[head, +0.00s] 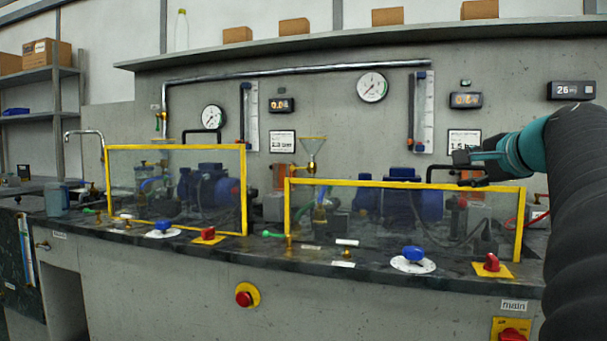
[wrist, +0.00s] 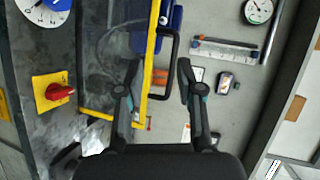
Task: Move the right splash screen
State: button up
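The right splash screen (head: 405,184) is a clear panel in a yellow frame, upright at the front of the right pump bay. Its black loop handle (head: 431,171) rises from the top bar. In the wrist view the yellow frame (wrist: 151,55) and black handle (wrist: 175,62) appear between my spread fingers. My gripper (head: 466,166) is at the right part of the screen's top, by the handle's right end. It is open in the wrist view (wrist: 158,70). I cannot tell whether either finger touches the handle.
The left splash screen (head: 177,147) stands to the left. Behind the right screen are a blue pump (head: 405,203) and a funnel (head: 312,146). A blue knob (head: 413,254) and red switch (head: 491,262) sit in front. A shelf (head: 350,42) overhangs the back wall.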

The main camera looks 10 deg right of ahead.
jog(key=s+d+r+m+t, duration=0.1)
jog(key=s+d+r+m, duration=0.1)
jog(key=d, duration=0.4)
jog(key=shift+h, duration=0.4)
jog(key=x, duration=1.4)
jog(key=shift+a+f, duration=0.2)
jog(key=shift+f, duration=0.05)
jog(key=shift+c, duration=0.3)
grip_shut()
